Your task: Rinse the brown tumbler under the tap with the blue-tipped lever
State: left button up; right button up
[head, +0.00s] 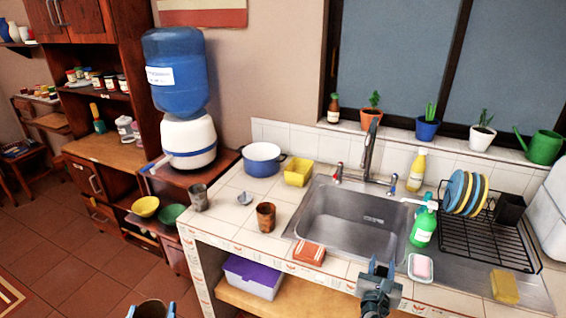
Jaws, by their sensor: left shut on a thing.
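A brown tumbler (151,308) is at the bottom edge of the head view, cut off by the frame. My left gripper (151,312) is shut on it, with a blue-tipped finger on each side. A second, rusty brown tumbler (265,217) stands upright on the counter left of the sink. The tap (369,150) rises behind the steel sink (352,222). Its blue-tipped lever (393,184) is on the right and its red-tipped lever (338,173) on the left. My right gripper (381,265) is in front of the sink, empty, its fingers apart.
A grey tumbler (198,197), blue pot (262,160) and yellow container (298,171) stand left of the sink. An orange sponge (309,253) and soap dish (420,268) lie on the front edge. A green bottle (423,228) and dish rack (490,236) are on the right.

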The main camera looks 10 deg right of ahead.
aim_at(394, 178)
jog(key=i+l, duration=0.75)
